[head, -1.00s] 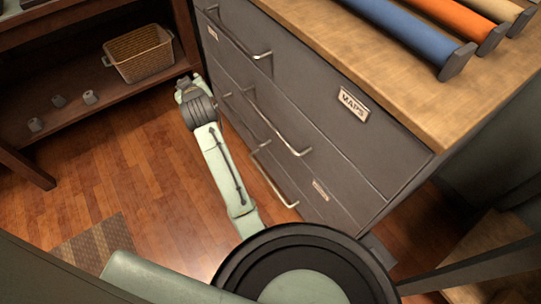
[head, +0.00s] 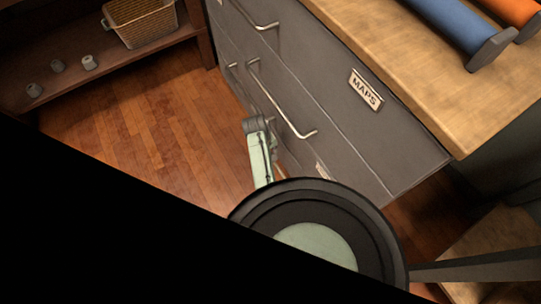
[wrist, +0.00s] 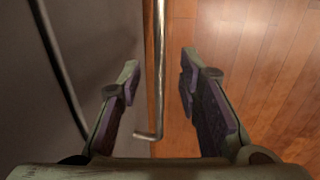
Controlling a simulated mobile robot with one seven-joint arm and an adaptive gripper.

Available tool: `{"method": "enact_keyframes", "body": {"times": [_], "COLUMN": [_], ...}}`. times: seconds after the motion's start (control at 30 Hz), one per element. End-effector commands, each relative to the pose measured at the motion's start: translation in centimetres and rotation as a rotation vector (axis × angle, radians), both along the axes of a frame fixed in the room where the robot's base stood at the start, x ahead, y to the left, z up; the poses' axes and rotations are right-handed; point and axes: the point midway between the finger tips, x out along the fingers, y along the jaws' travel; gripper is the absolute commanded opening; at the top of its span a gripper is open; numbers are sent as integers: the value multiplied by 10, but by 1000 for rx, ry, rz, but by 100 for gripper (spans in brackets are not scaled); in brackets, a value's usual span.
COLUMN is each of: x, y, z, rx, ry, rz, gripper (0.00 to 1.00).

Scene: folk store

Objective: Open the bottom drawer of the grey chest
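The grey chest (head: 345,130) stands at centre right in the head view, with metal bar handles on its drawer fronts. Its lower front is partly hidden by my arm. In the wrist view my gripper (wrist: 159,70) is open, with one finger on each side of a vertical-looking metal handle (wrist: 157,100). The handle's bent end shows near the finger bases, and neither finger clearly touches it. This appears to be the bottom drawer's handle. Another handle (wrist: 55,55) runs along the grey front at left. The drawers look shut.
A wooden shelf (head: 75,70) with a basket (head: 140,22) and several small grey items stands at left. Wooden floor (head: 150,120) lies clear in front of the chest. Blue (head: 440,25) and orange rolls lie on the chest's wooden top. Black fills the head view's lower left.

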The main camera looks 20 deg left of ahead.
Motion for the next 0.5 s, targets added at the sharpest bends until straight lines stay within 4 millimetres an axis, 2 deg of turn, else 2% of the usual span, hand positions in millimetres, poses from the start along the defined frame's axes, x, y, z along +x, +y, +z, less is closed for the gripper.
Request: {"method": "enact_keyframes", "body": {"times": [0.1, 0.2, 0.5], "x": [3, 5, 7], "y": [-2, -3, -4], "z": [-20, -31, -39], "rx": [0, 0, 2], "ry": [1, 0, -3], "rz": [0, 0, 1], "gripper": [32, 32, 32]}}
